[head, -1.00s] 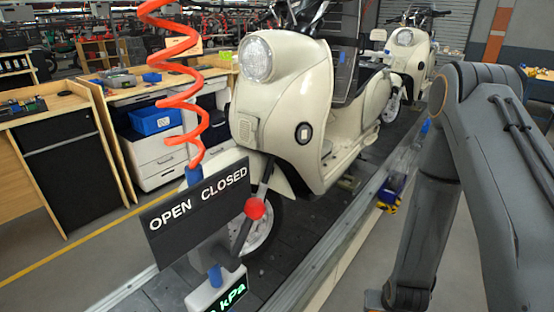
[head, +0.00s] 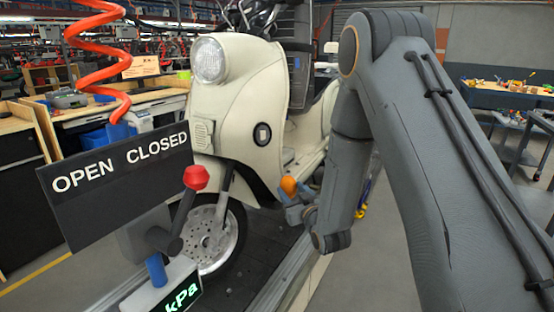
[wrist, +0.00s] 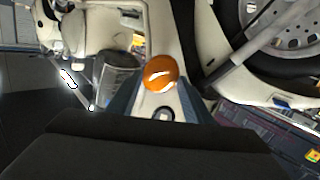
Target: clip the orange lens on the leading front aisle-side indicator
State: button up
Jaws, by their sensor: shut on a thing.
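My gripper (head: 293,198) is shut on the orange lens (head: 289,185), a small domed cap at its fingertips. The wrist view shows the lens (wrist: 160,73) between the two fingers. The leading scooter (head: 240,95) is cream and upright on the conveyor. Its front aisle-side indicator (head: 262,134) is a dark round ring with a pale centre on the front body side. In the head view the lens is lower and to the right of this indicator, apart from it in the picture.
An OPEN/CLOSED sign (head: 115,180) with a red-knobbed lever (head: 195,178) and a kPa gauge (head: 170,290) stands at the near left. A red coiled hose (head: 95,45) hangs above it. The front wheel (head: 215,240) is below the indicator.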

jog(key=w+a+r+n+t+y+b, duration=0.1)
jog(key=a+r+t+y+b, duration=0.1)
jog(key=r, duration=0.5)
jog(key=w+a+r+n+t+y+b, duration=0.1)
jog(key=a+r+y, duration=0.2)
jog(key=r, duration=0.5)
jog(key=shift+w+a+f+b, duration=0.15)
jog(key=shift+w+a+b, duration=0.25)
jog(key=shift+w, duration=0.55)
jog(key=shift+w+a+f+b, duration=0.1)
jog(key=shift+w+a+b, duration=0.3)
jog(key=shift+w, duration=0.6)
jog(key=shift+w+a+f+b, duration=0.15)
jog(key=shift+w+a+b, duration=0.2)
jog(key=shift+w, duration=0.6)
jog(key=shift+d+f, duration=0.1)
jog(key=shift+w+b, duration=0.25)
jog(key=shift+b, duration=0.2)
jog(key=o, duration=1.1)
